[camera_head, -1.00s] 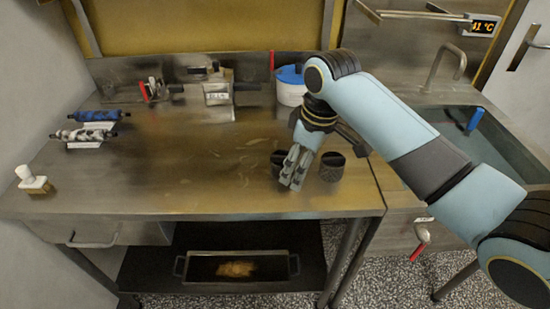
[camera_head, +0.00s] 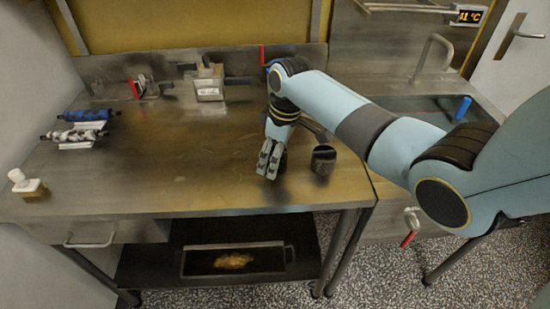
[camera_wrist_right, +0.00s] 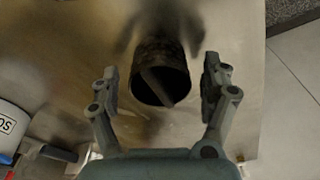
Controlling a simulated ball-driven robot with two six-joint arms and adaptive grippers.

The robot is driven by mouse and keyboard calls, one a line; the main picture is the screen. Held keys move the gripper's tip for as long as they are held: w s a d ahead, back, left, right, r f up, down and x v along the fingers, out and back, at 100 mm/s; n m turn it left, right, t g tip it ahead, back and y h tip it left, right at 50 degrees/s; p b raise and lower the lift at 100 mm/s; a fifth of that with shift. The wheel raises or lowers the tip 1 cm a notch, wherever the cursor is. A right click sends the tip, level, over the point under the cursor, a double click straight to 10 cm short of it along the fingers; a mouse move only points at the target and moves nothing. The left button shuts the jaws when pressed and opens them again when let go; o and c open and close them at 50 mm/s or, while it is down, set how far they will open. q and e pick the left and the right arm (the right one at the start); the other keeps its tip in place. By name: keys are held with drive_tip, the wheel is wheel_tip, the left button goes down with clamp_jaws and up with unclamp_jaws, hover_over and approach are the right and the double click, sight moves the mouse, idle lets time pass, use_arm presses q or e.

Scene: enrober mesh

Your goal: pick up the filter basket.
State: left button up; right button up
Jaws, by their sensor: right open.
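My right gripper is open, with a gap on both sides of this cup. My left gripper is not in view.
Rollers (camera_head: 85,115), a labelled metal device (camera_head: 209,90) and a small white-topped block (camera_head: 26,184) are on the table. A sink lies at right. The table's middle is clear.

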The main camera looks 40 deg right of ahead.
drive_tip(key=shift+w+f, duration=0.1)
drive_tip(key=shift+f, duration=0.45)
drive_tip(key=c, duration=1.2)
drive_tip(key=shift+c, duration=0.2)
drive_tip(key=shift+r, duration=0.1)
